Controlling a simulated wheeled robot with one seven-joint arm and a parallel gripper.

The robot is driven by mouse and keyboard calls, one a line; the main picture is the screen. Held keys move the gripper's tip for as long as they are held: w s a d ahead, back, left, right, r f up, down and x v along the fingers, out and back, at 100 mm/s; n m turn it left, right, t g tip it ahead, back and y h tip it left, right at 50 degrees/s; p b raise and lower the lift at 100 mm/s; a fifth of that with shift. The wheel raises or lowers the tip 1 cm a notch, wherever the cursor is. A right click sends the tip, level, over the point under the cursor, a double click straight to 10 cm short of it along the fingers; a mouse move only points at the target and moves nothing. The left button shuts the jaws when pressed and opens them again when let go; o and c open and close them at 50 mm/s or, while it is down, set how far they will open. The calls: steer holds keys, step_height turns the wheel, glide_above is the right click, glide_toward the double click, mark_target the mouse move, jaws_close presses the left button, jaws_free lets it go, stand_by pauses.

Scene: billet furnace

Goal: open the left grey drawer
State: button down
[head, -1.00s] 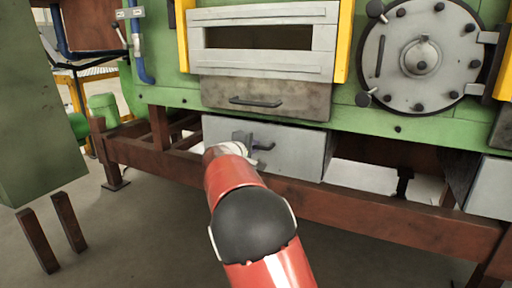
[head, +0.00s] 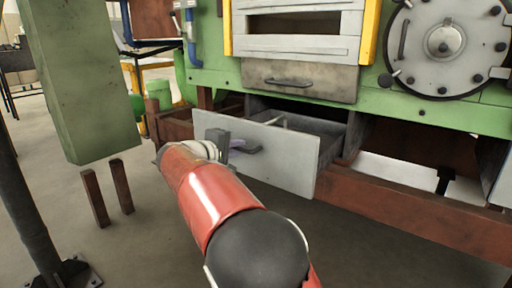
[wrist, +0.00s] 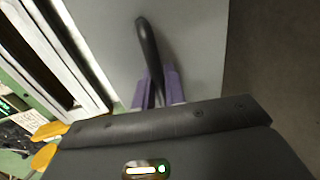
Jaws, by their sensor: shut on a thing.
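The left grey drawer (head: 278,163) stands pulled out from under the green furnace in the head view, with its open top and inner side wall showing. Its dark bar handle (head: 246,149) is on the front panel. My gripper (head: 230,146) is at the left part of this handle. In the wrist view the purple fingers of my gripper (wrist: 159,88) are shut on the handle (wrist: 148,45), one on each side of it. The grey front panel (wrist: 195,45) fills the area behind. The drawer's far inside is partly hidden by its front.
Above is a stained metal panel (head: 300,80) with its own handle, below a slotted grey door (head: 295,24). A round bolted hatch (head: 446,42) is at the right. A rusty beam (head: 410,205) runs low at the right.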

steer(key=f+b+v, duration=0.1)
steer(key=v, duration=0.6)
steer(key=shift+s+a+f, duration=0.25)
steer(key=shift+s+f, duration=0.05)
steer(key=shift+s, duration=0.1)
steer(key=c, duration=1.5)
jaws_free()
steer(key=shift+c, duration=0.2)
steer(key=shift+a, duration=0.1)
steer(key=v, duration=0.7)
steer(key=shift+s, duration=0.3)
steer(key=shift+a+r, duration=0.1)
